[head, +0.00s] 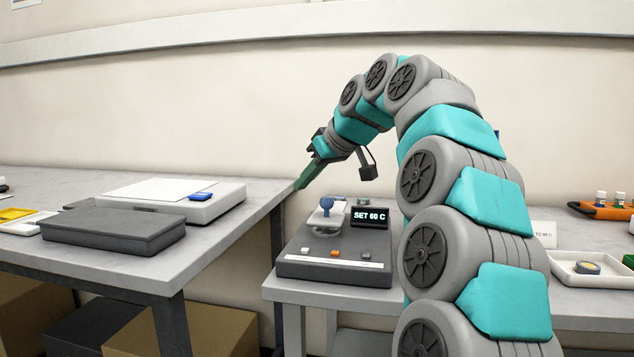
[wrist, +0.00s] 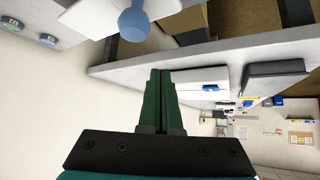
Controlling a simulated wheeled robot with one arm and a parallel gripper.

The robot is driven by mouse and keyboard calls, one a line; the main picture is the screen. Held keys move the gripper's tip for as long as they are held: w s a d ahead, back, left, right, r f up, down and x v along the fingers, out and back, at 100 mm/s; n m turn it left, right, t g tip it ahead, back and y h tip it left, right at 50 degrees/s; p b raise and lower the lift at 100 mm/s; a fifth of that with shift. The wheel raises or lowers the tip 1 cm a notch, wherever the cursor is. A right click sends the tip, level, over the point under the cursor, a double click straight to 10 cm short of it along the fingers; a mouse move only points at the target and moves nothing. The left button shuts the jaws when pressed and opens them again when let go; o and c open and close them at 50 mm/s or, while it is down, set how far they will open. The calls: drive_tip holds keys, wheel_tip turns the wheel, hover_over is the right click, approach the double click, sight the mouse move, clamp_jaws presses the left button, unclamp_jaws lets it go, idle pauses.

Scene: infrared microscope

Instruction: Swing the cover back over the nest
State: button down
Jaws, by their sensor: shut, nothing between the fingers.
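The cover (head: 322,219) is a pale plate with a blue knob (head: 326,204), on the dark heating unit (head: 325,248) with the "SET 60 C" display (head: 370,217). In the wrist view the pale cover (wrist: 95,18) and its blue knob (wrist: 134,24) show at the top edge. The nest cannot be made out in either view. My gripper (head: 299,186) is shut and empty, in the air to the upper left of the knob. In the wrist view my gripper's green fingers (wrist: 160,72) are together, below and right of the knob, apart from it.
The left bench (head: 235,222) holds a dark flat case (head: 115,228) and a white slab (head: 170,199) with a small blue item (head: 203,196). A white tray (head: 595,270) and an orange rack (head: 605,211) stand at right. A gap separates the benches.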

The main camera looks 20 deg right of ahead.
drive_tip(key=d+r, duration=0.1)
drive_tip(key=s+d+r, duration=0.1)
drive_tip(key=d+r, duration=0.1)
drive_tip(key=shift+s+d+r, duration=0.15)
drive_tip(key=shift+s+d, duration=0.1)
drive_tip(key=shift+d, duration=0.1)
drive_tip(key=d+r+p, duration=0.1)
drive_tip(key=s+d+r+p, duration=0.1)
drive_tip(key=d+r+p, duration=0.1)
drive_tip(key=shift+s+d+r, duration=0.1)
drive_tip(key=shift+s+r, duration=0.05)
drive_tip(key=shift+s, duration=0.1)
idle(0.5)
